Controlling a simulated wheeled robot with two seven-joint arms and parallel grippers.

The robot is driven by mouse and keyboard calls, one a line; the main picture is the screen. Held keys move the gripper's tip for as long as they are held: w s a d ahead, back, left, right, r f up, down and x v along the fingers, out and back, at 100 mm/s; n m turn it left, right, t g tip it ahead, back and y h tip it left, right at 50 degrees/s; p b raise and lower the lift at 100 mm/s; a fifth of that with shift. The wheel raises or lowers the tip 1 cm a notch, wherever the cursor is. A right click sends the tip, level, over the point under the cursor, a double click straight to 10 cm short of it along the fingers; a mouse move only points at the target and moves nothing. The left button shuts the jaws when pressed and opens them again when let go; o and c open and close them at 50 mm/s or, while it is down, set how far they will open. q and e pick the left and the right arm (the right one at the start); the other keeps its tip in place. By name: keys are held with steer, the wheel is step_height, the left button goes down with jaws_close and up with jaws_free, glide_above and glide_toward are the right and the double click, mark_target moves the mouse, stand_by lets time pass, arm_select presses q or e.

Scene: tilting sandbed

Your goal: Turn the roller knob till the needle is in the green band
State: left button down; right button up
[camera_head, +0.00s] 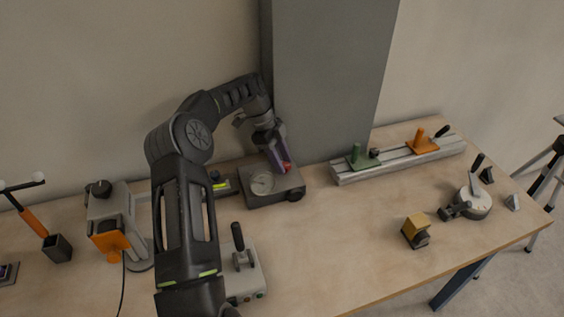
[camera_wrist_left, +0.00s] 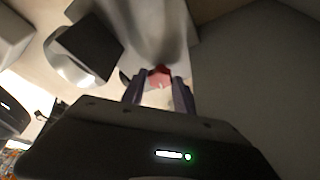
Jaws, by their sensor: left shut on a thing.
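A grey box (camera_head: 275,199) stands near the back of the bench, at the foot of the grey pillar. A round pale dial (camera_head: 262,183) sits on its top; its needle and any green band are too small to read. My left gripper (camera_head: 284,166) reaches down over the back right of the box. It is shut on a small red part, seemingly the roller knob (camera_wrist_left: 159,76), which shows between the fingertips in the left wrist view. The fingers hide part of it. My right gripper is not in view.
A grey pillar (camera_head: 325,85) rises close behind the box. To the right lie a rail with green and orange clamps (camera_head: 400,162), a yellow-topped block (camera_head: 415,228) and a round device with a handle (camera_head: 470,203). Bare bench (camera_head: 345,240) lies in front.

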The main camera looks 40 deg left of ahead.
mark_target(273, 168)
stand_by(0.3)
arm_select(q)
steer(key=c, duration=0.9)
jaws_free()
steer(key=shift+c, duration=0.2)
steer(key=shift+a+r, duration=0.25)
steer(key=shift+r, duration=0.25)
steer(key=p+v, duration=0.6)
steer(key=shift+r, duration=0.35)
